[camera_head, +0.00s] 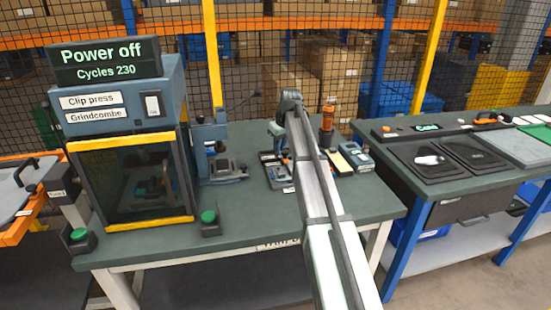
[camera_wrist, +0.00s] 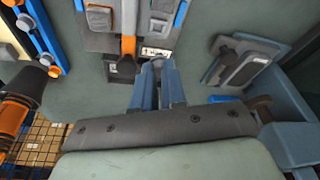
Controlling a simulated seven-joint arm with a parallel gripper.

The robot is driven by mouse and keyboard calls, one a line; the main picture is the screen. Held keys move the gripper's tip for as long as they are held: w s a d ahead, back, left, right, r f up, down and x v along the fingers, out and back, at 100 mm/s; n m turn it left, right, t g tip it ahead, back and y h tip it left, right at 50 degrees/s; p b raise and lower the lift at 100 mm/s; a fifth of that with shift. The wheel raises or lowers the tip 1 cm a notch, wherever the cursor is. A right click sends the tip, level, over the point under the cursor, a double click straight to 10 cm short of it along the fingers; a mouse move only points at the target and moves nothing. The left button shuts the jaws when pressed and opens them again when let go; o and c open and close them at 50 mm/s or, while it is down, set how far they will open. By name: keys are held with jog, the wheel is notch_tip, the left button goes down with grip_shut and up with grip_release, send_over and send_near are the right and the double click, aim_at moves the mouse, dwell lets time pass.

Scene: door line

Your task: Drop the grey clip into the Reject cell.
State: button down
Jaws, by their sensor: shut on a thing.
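In the wrist view my gripper (camera_wrist: 157,68) has its two blue-grey fingers close together, shut on a small grey piece that I take for the grey clip; the fingers hide most of it. The fingertips are at the near edge of a dark tray with cells (camera_wrist: 97,43). Small light labels show along that edge, too small to read, so I cannot tell which cell is Reject.
The clip press (camera_head: 130,150), its sign reading "Power off", stands left on the green bench (camera_head: 250,220). A grey bench device (camera_head: 222,168) stands between press and tray. An orange-and-black tool (camera_head: 327,118) stands behind the tray. Bare bench lies in front.

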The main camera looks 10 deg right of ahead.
jog(key=w+d+f, duration=0.2)
jog(key=w+d, duration=0.5)
jog(key=w, duration=0.6)
jog(key=shift+s+d+f, duration=0.1)
jog(key=shift+d+f, duration=0.05)
jog(key=shift+f, duration=1.3)
jog(key=shift+s+d+f, duration=0.1)
jog(key=shift+f, duration=1.35)
jog(key=c, duration=1.1)
grip_release()
jog(key=shift+c, duration=0.2)
jog(key=shift+r, duration=0.15)
jog(key=v, duration=1.3)
jog(key=shift+r, duration=0.3)
jog(key=shift+s+d, duration=0.1)
jog(key=shift+d, duration=0.05)
